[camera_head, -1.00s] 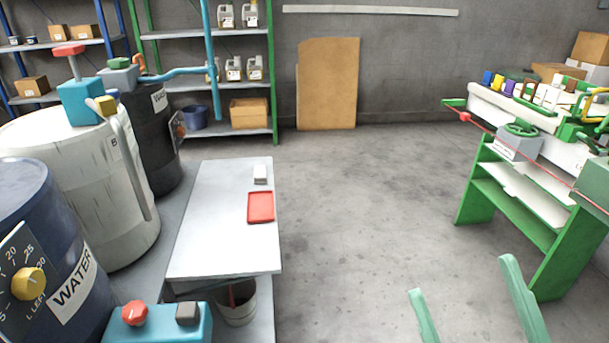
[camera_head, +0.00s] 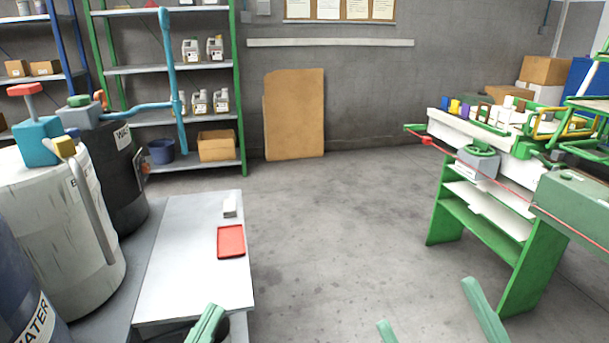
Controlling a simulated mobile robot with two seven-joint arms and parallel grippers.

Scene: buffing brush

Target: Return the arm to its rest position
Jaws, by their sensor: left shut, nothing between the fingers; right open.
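My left gripper (camera_head: 207,325) shows at the bottom edge, just in front of the near end of the light grey table (camera_head: 180,280). Only its green finger end is in view, shut with nothing seen in it. My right gripper (camera_head: 436,322) shows at the bottom, right of the middle. Its two green fingers are spread wide and empty, with bare floor behind them. Both arms are out of the frame below.
A red tray (camera_head: 231,241) and a small white block (camera_head: 229,207) lie on the table. Barrels, one white (camera_head: 60,215), stand at left. A green workbench (camera_head: 525,275) stands at right. The floor (camera_head: 330,240) between is clear.

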